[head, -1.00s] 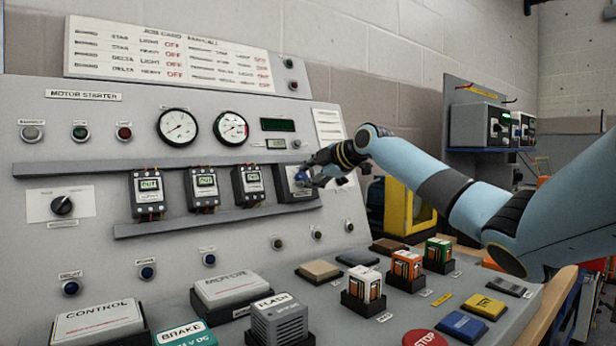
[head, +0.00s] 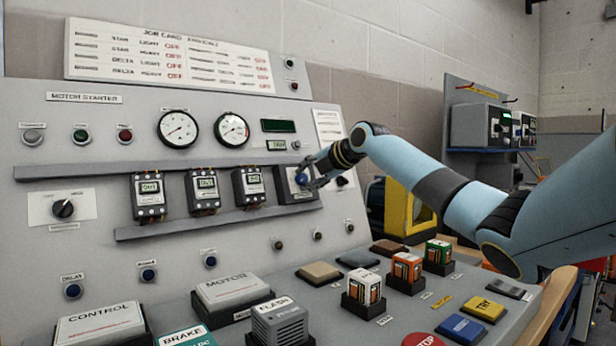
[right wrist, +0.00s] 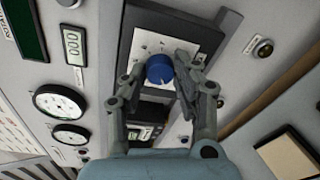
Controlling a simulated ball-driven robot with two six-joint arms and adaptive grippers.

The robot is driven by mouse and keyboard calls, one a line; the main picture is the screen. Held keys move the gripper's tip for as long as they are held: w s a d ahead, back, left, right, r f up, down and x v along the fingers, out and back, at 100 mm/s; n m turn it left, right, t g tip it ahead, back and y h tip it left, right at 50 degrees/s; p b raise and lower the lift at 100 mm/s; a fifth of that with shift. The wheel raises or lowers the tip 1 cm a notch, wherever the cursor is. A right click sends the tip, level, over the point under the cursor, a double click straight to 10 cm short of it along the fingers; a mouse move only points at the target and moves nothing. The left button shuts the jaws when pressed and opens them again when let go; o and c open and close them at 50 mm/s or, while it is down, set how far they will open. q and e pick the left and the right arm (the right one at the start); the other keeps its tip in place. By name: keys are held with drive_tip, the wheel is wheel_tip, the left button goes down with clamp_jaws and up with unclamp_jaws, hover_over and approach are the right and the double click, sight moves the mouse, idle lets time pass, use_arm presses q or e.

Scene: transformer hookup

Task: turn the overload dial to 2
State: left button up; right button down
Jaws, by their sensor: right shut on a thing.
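The overload dial (right wrist: 160,68) is a blue knob on a pale plate in a dark-framed unit, seen in the right wrist view. Its marks are too blurred for me to read the setting. In the head view the dial (head: 301,179) is partly covered by my gripper. My right gripper (right wrist: 159,76) has one finger on each side of the knob and is shut on it; in the head view the gripper (head: 306,174) reaches the unit from the right. My left gripper is not in view.
Three small black relay units (head: 204,190) stand left of the dial between two grey rails. Two round gauges (head: 178,128) sit above. Relay blocks (head: 407,271) and coloured pads lie on the sloping desk below. A yellow frame (head: 411,208) stands behind my right arm.

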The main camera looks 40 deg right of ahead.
drive_tip(key=shift+f, duration=0.1)
drive_tip(key=c, duration=1)
unclamp_jaws()
drive_tip(key=shift+s+r, duration=0.2)
drive_tip(key=v, duration=0.7)
